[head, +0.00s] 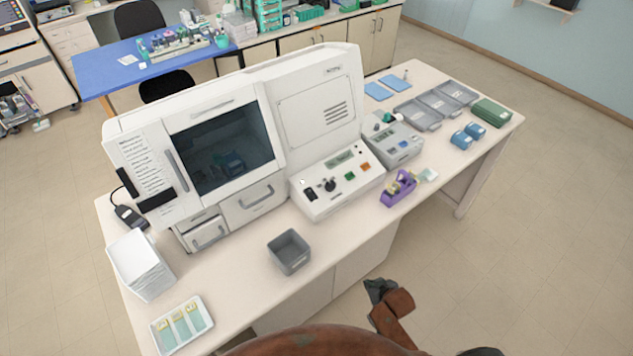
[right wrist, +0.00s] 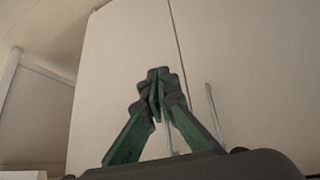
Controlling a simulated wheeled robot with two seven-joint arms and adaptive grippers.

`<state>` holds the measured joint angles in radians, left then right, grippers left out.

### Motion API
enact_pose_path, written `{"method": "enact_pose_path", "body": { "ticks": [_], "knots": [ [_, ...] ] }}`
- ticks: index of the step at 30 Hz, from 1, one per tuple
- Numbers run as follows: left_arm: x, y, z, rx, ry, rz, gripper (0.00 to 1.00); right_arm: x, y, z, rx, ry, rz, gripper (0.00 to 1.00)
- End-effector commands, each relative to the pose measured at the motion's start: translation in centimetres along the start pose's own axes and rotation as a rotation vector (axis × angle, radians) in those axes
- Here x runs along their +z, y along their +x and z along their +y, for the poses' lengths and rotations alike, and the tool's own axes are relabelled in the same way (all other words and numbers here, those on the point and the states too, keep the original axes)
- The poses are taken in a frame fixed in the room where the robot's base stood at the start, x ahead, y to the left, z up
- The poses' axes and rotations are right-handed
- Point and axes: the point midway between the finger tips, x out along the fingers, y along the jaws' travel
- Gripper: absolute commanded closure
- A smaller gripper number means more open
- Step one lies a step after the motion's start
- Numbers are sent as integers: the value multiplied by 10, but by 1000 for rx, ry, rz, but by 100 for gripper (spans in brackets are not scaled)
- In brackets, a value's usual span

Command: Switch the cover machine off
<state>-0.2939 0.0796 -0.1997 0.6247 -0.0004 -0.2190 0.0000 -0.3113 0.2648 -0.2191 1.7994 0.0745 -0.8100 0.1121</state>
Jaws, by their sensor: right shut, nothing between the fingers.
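The cover machine (head: 315,104) is a large white unit on the table, with a dark window at its left and a sloped control panel (head: 338,181) at its lower right. The panel carries a black rocker switch (head: 310,193), a black knob, a small display, and orange and green buttons. I cannot tell the switch's position. My right gripper (head: 377,288) is beyond the table's front edge, below and right of the panel and apart from it. In the right wrist view its green-sided fingers (right wrist: 157,80) meet at the tips, shut and empty, before pale cabinet doors. My left gripper is not in view.
A grey open bin (head: 289,251) stands on the table in front of the machine. A purple tape dispenser (head: 398,188) and a smaller grey device (head: 393,141) stand right of the panel. A slide tray (head: 205,341) lies at the front left. The table between bin and dispenser is clear.

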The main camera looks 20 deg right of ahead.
Motion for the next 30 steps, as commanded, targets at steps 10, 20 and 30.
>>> {"method": "enact_pose_path", "body": {
  "ticks": [10,20,30],
  "knots": [
    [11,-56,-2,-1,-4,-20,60,-164,-151,-17,-42,-34,192,100],
    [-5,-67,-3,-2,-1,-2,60,-315,-199,-52,-187,-95,535,100],
    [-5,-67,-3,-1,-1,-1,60,-348,-204,-60,-236,-103,627,100]
  ]
}}
